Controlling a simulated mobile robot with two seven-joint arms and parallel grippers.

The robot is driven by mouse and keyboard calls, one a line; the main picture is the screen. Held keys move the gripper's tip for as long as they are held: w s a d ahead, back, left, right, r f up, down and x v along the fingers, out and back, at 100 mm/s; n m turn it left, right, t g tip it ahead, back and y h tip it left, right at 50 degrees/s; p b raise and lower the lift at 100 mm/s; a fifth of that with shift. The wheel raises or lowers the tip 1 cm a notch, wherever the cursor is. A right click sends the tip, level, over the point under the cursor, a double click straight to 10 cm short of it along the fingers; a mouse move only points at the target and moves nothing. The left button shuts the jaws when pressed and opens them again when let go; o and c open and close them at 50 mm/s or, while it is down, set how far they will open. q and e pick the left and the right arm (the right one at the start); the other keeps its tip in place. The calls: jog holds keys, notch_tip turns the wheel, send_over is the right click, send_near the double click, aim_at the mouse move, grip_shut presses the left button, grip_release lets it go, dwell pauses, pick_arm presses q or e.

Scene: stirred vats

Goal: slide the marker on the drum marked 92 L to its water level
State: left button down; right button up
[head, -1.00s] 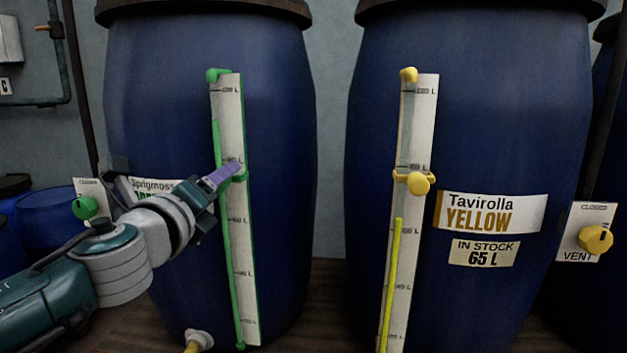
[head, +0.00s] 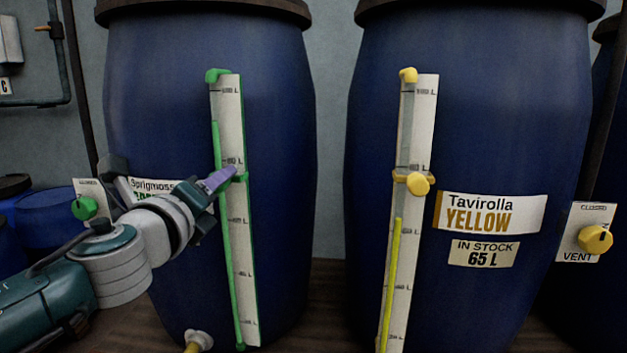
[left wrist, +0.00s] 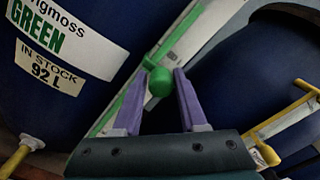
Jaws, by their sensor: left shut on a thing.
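The drum marked 92 L (head: 285,150) is the blue one with the Sprigmoss green label; its 92 L tag (left wrist: 50,72) reads clearly in the left wrist view. Its gauge is a white scale strip (head: 235,130) with a green column beside it, whose top (head: 216,124) stands between the upper two scale marks. The green marker (head: 241,178) sits lower, just under the 80 L mark. My left gripper (head: 228,178) is at the marker, its purple fingers shut on the green knob (left wrist: 160,82). My right gripper is not in view.
To the right stands the Tavirolla yellow drum (head: 545,120), tagged 65 L, with its own yellow marker (head: 418,184). A green valve knob (head: 84,208) is near my left arm, and a yellow vent knob (head: 595,239) is at far right. A tap (head: 197,341) sticks out low on the left drum.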

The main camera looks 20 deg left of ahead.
pick_arm(q)
jog(key=shift+r, duration=0.1)
dwell(0.6)
notch_tip(320, 180, up, 9)
jog(key=p, duration=0.8)
jog(key=shift+p, duration=0.35)
jog(key=c, duration=0.6)
grip_release()
jog(key=shift+s, duration=0.1)
jog(key=v, duration=0.9)
jog(key=shift+s, duration=0.4)
